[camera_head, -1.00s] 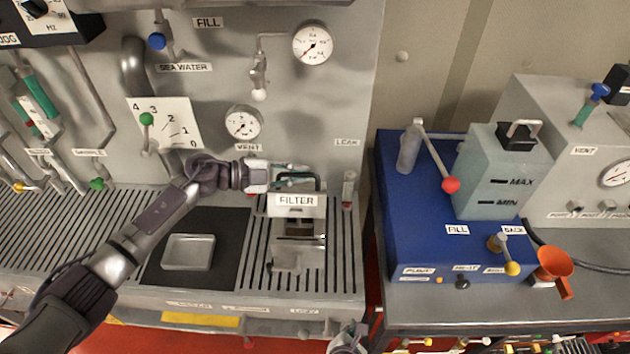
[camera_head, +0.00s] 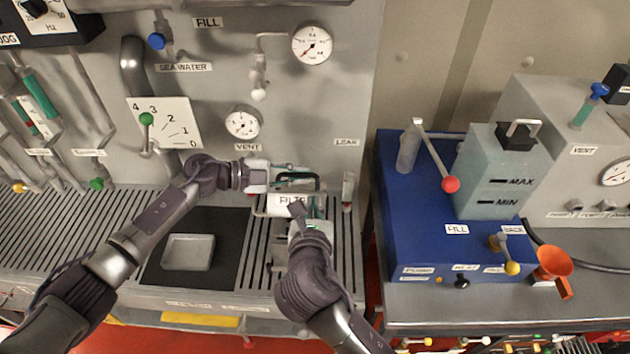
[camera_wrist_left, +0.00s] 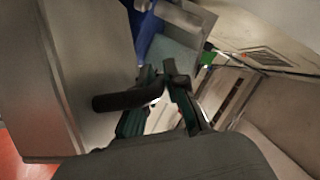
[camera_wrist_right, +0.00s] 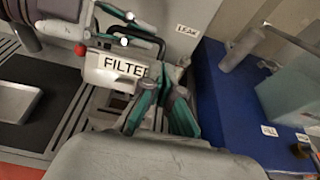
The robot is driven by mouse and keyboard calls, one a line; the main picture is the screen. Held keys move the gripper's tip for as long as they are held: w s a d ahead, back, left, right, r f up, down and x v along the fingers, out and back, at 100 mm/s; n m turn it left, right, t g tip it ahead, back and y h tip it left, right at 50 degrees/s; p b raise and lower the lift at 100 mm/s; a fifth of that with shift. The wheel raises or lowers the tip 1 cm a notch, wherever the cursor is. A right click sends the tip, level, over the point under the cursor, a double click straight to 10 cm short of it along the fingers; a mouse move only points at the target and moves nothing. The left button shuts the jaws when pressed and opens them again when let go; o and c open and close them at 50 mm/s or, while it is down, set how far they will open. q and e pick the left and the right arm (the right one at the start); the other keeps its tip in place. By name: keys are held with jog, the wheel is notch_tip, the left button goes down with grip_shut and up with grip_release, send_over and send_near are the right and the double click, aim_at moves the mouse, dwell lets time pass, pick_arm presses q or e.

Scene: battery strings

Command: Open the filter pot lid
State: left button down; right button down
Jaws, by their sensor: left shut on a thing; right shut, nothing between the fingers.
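The grey filter pot with its white FILTER label (camera_head: 286,200) stands on the slatted deck; the label also shows in the right wrist view (camera_wrist_right: 122,66). A black bar handle (camera_wrist_right: 152,39) sits at the top of the pot. My left gripper (camera_head: 290,177) reaches in from the left, level with this handle. It is shut on a dark bar (camera_wrist_left: 125,101), which looks like the handle. My right gripper (camera_head: 302,208) is in front of the pot's right side, shut and empty, its fingers (camera_wrist_right: 164,88) covering the label's right end. Whether it touches the pot, I cannot tell.
A shallow metal tray (camera_head: 188,252) lies on a black mat left of the pot. A panel with gauges (camera_head: 242,122) rises behind. A blue unit (camera_head: 425,235) with a red-knobbed lever stands right, beyond a gap. An orange funnel (camera_head: 553,264) is at far right.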

aim_at(316, 176)
jog(key=x, duration=0.5)
jog(key=r+x, duration=0.1)
jog(key=x, duration=0.2)
jog(key=shift+w, duration=0.2)
